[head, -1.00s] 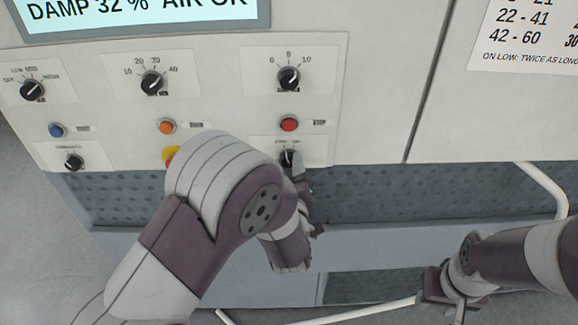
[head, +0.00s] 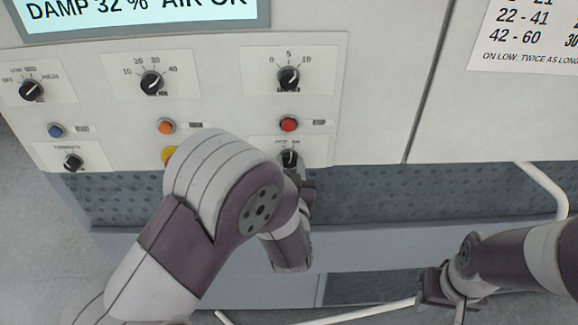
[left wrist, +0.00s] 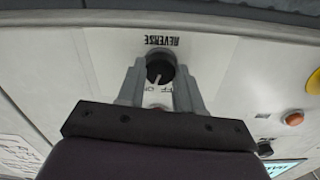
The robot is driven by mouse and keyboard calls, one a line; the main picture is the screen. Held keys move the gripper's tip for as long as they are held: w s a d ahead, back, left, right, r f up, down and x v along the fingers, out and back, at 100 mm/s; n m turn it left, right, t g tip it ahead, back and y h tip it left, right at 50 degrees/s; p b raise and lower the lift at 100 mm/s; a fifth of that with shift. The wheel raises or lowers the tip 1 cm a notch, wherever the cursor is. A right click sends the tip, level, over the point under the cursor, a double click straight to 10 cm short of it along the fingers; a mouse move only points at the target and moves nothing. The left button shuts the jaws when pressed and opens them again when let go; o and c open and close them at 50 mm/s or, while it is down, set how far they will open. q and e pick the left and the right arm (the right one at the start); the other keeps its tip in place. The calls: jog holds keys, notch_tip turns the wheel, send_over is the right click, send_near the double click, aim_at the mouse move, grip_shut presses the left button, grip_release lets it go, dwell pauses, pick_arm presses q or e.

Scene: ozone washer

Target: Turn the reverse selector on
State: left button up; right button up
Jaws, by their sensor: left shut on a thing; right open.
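The reverse selector is a small black knob (head: 289,158) low on the right of the control panel in the head view. In the left wrist view the knob (left wrist: 160,68) sits under the upside-down REVERSE label, with its white mark pointing down and slightly left toward the partly covered OFF/ON lettering. My left gripper (left wrist: 157,88) has one finger on each side of the knob and is shut on it. In the head view my left gripper (head: 297,174) is partly hidden by its own arm. My right gripper (head: 458,305) is open, low at the right, away from the panel.
A red button (head: 289,124) is just above the selector and a larger dial (head: 289,78) is higher up. An orange button (head: 166,127) and a partly hidden yellow button (head: 168,154) are to the left. A pale curved tube (head: 548,190) is at the right.

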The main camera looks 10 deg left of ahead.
pick_arm(q)
jog(key=shift+r+m, duration=0.15)
jog(key=shift+m, duration=0.25)
jog(key=o, duration=1)
jog(key=shift+o, duration=0.2)
jog(key=shift+s+d+f, duration=0.15)
jog(key=shift+s+f, duration=0.05)
jog(key=shift+s, duration=0.1)
jog(key=b+v, duration=0.3)
jog(key=v, duration=0.9)
jog(key=shift+b, duration=0.3)
jog(key=shift+r, duration=0.1)
